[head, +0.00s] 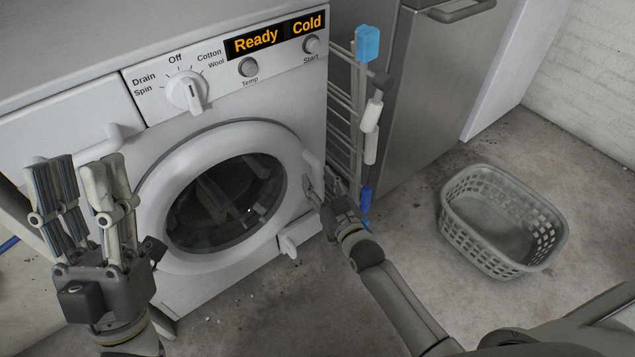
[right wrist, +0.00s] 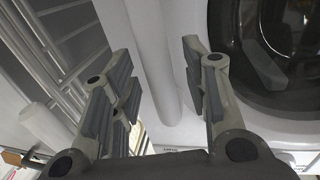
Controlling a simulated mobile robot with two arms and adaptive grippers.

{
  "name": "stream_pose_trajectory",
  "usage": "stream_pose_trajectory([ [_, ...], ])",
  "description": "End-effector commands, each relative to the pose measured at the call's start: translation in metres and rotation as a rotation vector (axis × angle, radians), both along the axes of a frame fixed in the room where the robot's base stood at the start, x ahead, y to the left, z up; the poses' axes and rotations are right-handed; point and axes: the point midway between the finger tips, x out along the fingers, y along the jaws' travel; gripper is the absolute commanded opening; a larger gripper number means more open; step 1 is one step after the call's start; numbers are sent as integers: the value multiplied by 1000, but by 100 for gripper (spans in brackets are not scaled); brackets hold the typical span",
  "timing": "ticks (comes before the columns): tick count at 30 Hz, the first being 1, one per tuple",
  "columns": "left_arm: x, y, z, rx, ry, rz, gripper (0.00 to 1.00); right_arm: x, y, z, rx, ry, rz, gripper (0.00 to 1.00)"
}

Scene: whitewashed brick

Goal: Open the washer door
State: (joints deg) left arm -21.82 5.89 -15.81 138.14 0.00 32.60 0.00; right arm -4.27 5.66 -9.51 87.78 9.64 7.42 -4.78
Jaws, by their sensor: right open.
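The washer (head: 240,100) is a white front-loader with its round door (head: 165,185) shut. The door has a dark glass window (head: 228,200) and a pale handle (head: 312,160) on its right rim. My right gripper (head: 322,190) is at the door's right edge, by the lower end of the handle. In the right wrist view its fingers (right wrist: 160,85) are apart, with a white upright bar (right wrist: 152,60), apparently the handle, between and beyond them. I cannot tell whether they touch it. My left gripper (head: 78,172) is open and empty, raised in front of the washer's left side.
A drying rack (head: 345,115) with a blue-topped brush (head: 368,43) stands close right of the washer, beside a steel appliance (head: 430,90). A grey laundry basket (head: 455,225) sits on the floor at right. Floor before the washer is mostly clear.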

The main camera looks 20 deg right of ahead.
Motion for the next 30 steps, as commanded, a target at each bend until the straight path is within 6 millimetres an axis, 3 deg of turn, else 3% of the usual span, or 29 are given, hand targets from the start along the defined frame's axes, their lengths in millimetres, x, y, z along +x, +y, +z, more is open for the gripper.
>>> stream_pose_trajectory([
  [7,-13,3,6,-23,-76,-4,40,9,2,0,0,1,0,42],
  [16,-14,3,6,-25,-80,-4,40,10,2,0,0,1,0,41],
  [25,-14,3,7,-25,-80,-4,40,10,2,0,0,1,0,3],
  [30,-14,3,7,-25,-80,-4,40,10,2,0,0,1,0,0],
])
